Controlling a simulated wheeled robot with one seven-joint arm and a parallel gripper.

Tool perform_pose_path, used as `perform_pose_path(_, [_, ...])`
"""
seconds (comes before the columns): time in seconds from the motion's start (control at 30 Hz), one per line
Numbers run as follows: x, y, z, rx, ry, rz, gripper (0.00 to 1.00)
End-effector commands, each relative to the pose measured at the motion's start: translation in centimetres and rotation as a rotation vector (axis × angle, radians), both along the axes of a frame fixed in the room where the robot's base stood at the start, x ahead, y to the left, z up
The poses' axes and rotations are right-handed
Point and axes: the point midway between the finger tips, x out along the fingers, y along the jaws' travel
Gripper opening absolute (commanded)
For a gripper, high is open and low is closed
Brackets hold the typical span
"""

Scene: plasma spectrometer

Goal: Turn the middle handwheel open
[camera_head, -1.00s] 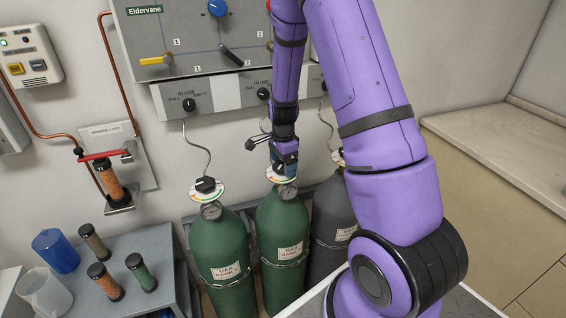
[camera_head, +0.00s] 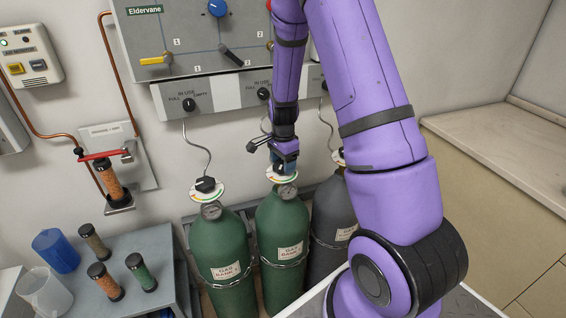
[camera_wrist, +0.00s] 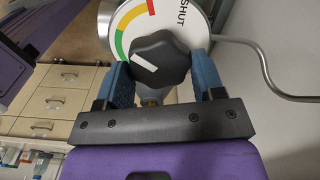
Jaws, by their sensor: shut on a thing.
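The middle handwheel is a black lobed knob (camera_wrist: 158,60) with a white pointer mark, in front of a round dial (camera_wrist: 130,14) with green, yellow, orange and red bands and the word SHUT. The white mark points to the upper left in the wrist view, toward the coloured bands. My gripper (camera_wrist: 163,82) is shut on the knob, one blue finger on each side. In the head view my gripper (camera_head: 286,158) stands over the middle green cylinder (camera_head: 283,235) and hides the knob; the dial's rim (camera_head: 276,177) shows below it.
The left green cylinder (camera_head: 222,255) with its handwheel (camera_head: 206,186) stands close by. A dark grey cylinder (camera_head: 325,222) is on the right, partly behind my arm. The panel (camera_head: 195,45) is above. A grey bench (camera_head: 125,250) with several canisters stands at left.

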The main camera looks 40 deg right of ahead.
Motion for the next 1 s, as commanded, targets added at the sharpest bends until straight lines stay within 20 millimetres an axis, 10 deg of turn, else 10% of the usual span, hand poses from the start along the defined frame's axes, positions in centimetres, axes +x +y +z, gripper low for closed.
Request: perform_pose_path(1.0, [0.39,0.11,0.06,-0.001,-0.002,0.944,0.39])
